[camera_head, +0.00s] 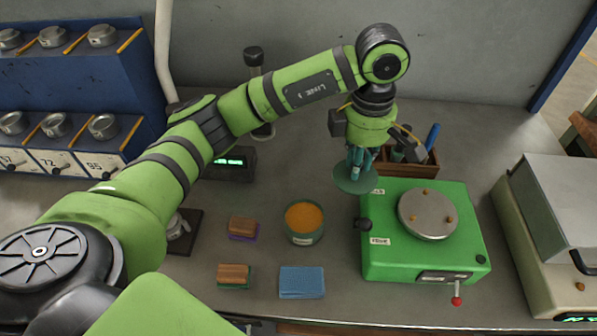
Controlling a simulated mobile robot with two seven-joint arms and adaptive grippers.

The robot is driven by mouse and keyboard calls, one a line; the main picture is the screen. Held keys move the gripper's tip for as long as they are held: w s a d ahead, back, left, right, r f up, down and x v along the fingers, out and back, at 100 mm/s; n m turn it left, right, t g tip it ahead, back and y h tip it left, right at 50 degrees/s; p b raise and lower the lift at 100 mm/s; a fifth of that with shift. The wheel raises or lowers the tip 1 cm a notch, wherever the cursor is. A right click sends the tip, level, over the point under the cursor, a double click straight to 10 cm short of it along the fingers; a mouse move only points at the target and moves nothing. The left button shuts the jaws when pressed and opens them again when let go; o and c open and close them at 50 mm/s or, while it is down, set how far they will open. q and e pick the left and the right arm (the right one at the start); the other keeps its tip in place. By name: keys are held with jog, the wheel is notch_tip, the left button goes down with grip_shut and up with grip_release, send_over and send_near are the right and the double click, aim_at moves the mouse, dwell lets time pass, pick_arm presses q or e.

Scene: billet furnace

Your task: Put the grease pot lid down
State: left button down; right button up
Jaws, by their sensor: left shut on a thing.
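My left gripper (360,155) points down and is shut on the grease pot lid (354,181), a round teal disc. The lid looks roughly level and shows beside the back left corner of the green machine; its exact height above the bench is hard to tell. The grease pot (305,238) stands upright and open on the bench, with orange grease showing inside. It is nearer and to the left of the lid, apart from it. My right gripper is not in view.
The green machine (378,262) with a round plate stands right of the pot. A wooden box (408,167) of tools stands behind the lid. Bare bench shows between pot and machine.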

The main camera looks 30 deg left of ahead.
pick_arm(q)
jog(key=shift+f, duration=0.2)
jog(key=a+f+p, duration=0.1)
jog(key=a+f, duration=0.1)
jog(key=a, duration=0.1)
jog(key=a+f+p, duration=0.1)
jog(key=a+f, duration=0.1)
jog(key=a, duration=0.2)
jog(key=a+f+p, duration=0.1)
jog(key=a+f, duration=0.1)
jog(key=a, duration=0.1)
jog(key=shift+w+a, duration=0.25)
jog(key=shift+a+f+p, duration=0.2)
jog(key=shift+f+p, duration=0.05)
jog(key=shift+p, duration=0.05)
jog(key=shift+f, duration=0.4)
notch_tip(320, 180, down, 2)
jog(key=shift+f+p, duration=0.2)
jog(key=shift+p, duration=0.6)
jog(key=shift+f, duration=0.4)
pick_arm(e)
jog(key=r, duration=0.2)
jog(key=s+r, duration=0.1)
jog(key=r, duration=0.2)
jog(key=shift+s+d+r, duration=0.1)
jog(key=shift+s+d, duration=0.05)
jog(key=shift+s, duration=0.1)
